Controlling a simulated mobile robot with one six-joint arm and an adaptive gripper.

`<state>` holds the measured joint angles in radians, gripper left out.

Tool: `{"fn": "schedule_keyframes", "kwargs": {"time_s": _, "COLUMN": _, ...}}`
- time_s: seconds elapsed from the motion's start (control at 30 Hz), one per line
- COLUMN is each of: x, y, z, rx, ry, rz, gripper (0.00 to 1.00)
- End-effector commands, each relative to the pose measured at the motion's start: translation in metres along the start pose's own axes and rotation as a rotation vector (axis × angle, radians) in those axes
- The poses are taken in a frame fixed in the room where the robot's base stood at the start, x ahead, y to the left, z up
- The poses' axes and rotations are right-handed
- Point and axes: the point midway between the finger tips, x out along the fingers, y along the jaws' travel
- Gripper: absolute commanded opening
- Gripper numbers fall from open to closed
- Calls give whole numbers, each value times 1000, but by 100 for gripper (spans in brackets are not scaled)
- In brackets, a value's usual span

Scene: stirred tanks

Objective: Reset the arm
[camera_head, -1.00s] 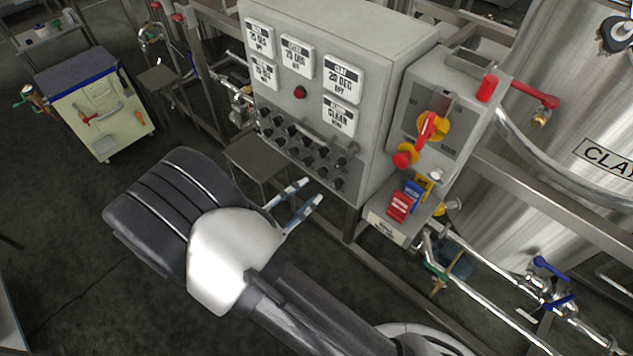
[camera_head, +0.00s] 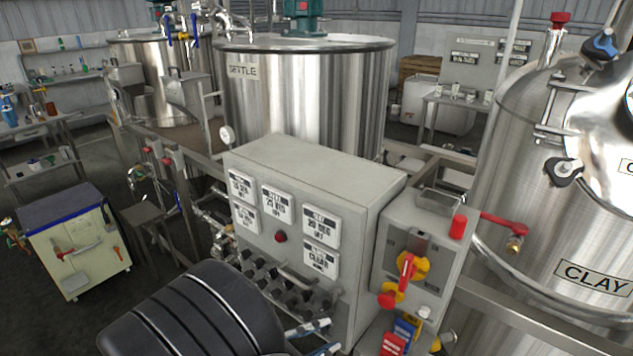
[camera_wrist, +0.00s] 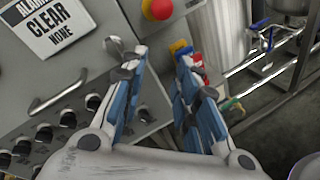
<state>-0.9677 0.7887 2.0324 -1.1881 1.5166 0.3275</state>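My gripper (camera_wrist: 158,100) is open and empty in the wrist view, its two blue-padded fingers apart. It is in front of the lower right part of the grey control panel (camera_wrist: 90,65). In the head view only part of my gripper (camera_head: 318,338) shows at the bottom, in front of the panel's lower edge, with my dark arm covering some of the knobs. The control panel (camera_head: 370,210) carries several white display plates, a red button (camera_head: 281,237) and rows of black knobs.
Right of the panel stands a switch box (camera_head: 440,235) with a red and yellow handle (camera_head: 408,266) and red and blue tags below. The CLAY tank (camera_head: 520,160) is at right, the SETTLE tank (camera_head: 305,95) behind. A cream cabinet (camera_head: 80,255) stands left; dark floor is open there.

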Motion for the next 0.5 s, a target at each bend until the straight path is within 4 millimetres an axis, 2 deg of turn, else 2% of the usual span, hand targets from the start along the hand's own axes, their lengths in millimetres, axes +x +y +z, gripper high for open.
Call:
{"fn": "schedule_keyframes", "kwargs": {"time_s": 0.03, "x": 16, "y": -2, "z": 27, "rx": 58, "ry": -1, "rz": -111, "gripper": 28}}
{"fn": "schedule_keyframes", "kwargs": {"time_s": 0.2, "x": 46, "y": -32, "z": 96, "rx": 240, "ry": 27, "rz": -460, "gripper": 28}}
{"fn": "schedule_keyframes", "kwargs": {"time_s": 0.33, "x": 53, "y": -59, "z": 139, "rx": 411, "ry": 73, "rz": -696, "gripper": 28}}
{"fn": "schedule_keyframes", "kwargs": {"time_s": 0.5, "x": 46, "y": -89, "z": 180, "rx": 677, "ry": 160, "rz": -953, "gripper": 28}}
